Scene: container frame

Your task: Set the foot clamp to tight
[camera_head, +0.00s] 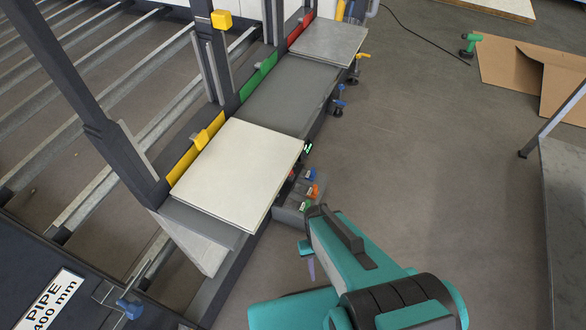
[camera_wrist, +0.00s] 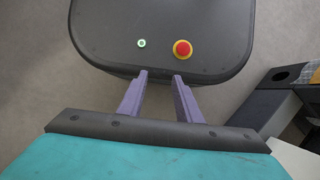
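Which part is the foot clamp is not clear from these frames. Small clamp-like fittings sit along the container frame: a yellow-handled one (camera_head: 362,56) at the far panel's corner, a blue-handled one (camera_head: 341,88) below it, and a blue knob (camera_head: 130,308) at the lower left. Whether any is tight cannot be seen. My gripper (camera_wrist: 160,75) shows two purple fingers with a clear gap and nothing between them. In the head view only a bit of purple finger shows beside my teal arm, right of the frame and apart from these fittings.
Pale panels (camera_head: 240,170) and (camera_head: 327,42) lie on the frame's near side. A small grey box with coloured parts (camera_head: 290,212) stands close to my arm. Cardboard (camera_head: 515,65) and a green-topped tool (camera_head: 469,44) lie on the floor. A grey table (camera_head: 566,190) stands right; floor between is clear.

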